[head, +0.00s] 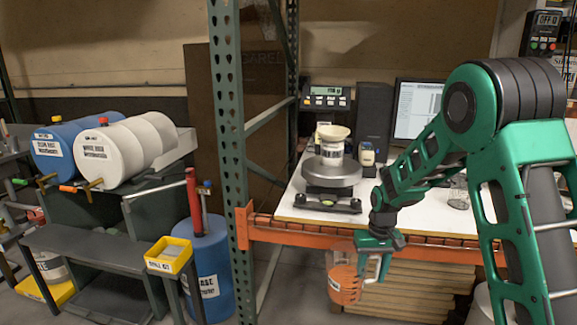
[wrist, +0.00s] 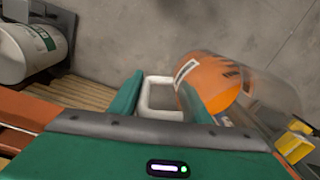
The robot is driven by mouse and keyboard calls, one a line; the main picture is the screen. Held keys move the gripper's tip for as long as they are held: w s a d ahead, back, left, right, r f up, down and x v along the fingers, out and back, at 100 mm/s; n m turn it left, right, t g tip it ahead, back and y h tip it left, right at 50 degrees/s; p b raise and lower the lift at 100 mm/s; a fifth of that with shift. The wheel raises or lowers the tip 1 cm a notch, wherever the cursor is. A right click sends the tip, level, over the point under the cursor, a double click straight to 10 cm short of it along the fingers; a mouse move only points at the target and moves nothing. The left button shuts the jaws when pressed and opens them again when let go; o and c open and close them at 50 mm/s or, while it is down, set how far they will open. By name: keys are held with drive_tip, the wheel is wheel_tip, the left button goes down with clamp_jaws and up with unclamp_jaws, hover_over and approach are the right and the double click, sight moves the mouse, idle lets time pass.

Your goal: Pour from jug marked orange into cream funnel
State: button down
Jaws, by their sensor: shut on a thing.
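My gripper (head: 376,262) is shut on the handle of a clear jug (head: 342,285) with orange liquid in it. The jug hangs in front of the table's front edge, below the tabletop. In the wrist view the pale handle (wrist: 160,97) sits between my green fingers, and the jug (wrist: 225,88) shows to the right with orange contents and a white label, whose words I cannot read. The cream funnel (head: 333,133) sits on a labelled white container (head: 332,153) on the round scale (head: 331,172) on the table.
An orange rack beam (head: 300,232) and a green upright (head: 228,130) border the table (head: 420,215). A small jar (head: 367,156), a monitor (head: 417,110) and a glass (head: 458,195) stand near the scale. A blue drum (head: 208,275) and yellow tray (head: 168,255) are left.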

drive_tip(key=shift+m, duration=0.3)
drive_tip(key=d, duration=0.3)
drive_tip(key=w+d, duration=0.1)
drive_tip(key=d, duration=0.1)
drive_tip(key=shift+w+f, duration=0.1)
drive_tip(key=shift+f, duration=0.2)
